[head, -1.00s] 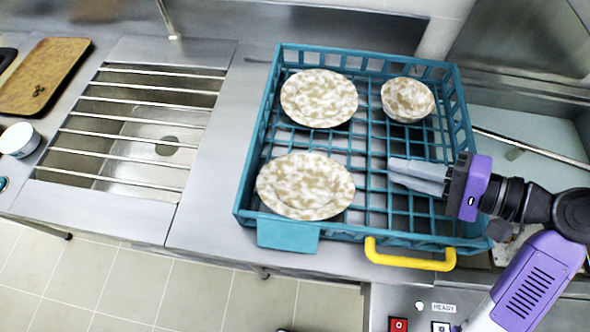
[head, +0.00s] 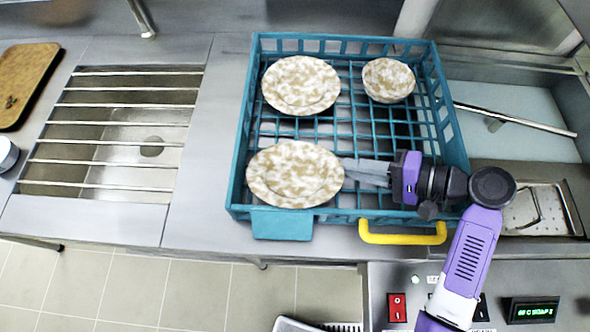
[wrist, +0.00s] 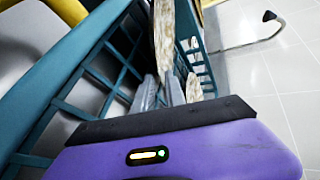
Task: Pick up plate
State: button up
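The nearer plate (head: 295,175) is white with tan speckles and stands tilted in the front left of the teal dish rack (head: 239,150). A similar plate (head: 301,85) is behind it. My gripper (head: 345,172) is at the nearer plate's right edge, its fingers pointing left over the rack. In the wrist view a plate (wrist: 164,35) is seen nearly edge-on, its end at the fingertips (wrist: 163,80). The two fingers are a little apart, with the rim seeming to lie between them. I cannot tell whether they touch it.
A small speckled bowl (head: 388,80) sits at the rack's back right. The rack has a yellow handle (head: 402,233) in front. A barred sink (head: 110,130) and a brown tray (head: 24,85) are to the left. The steel counter (head: 195,165) between sink and rack is clear.

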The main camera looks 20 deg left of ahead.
jog(key=shift+x, duration=1.85)
grip_shut()
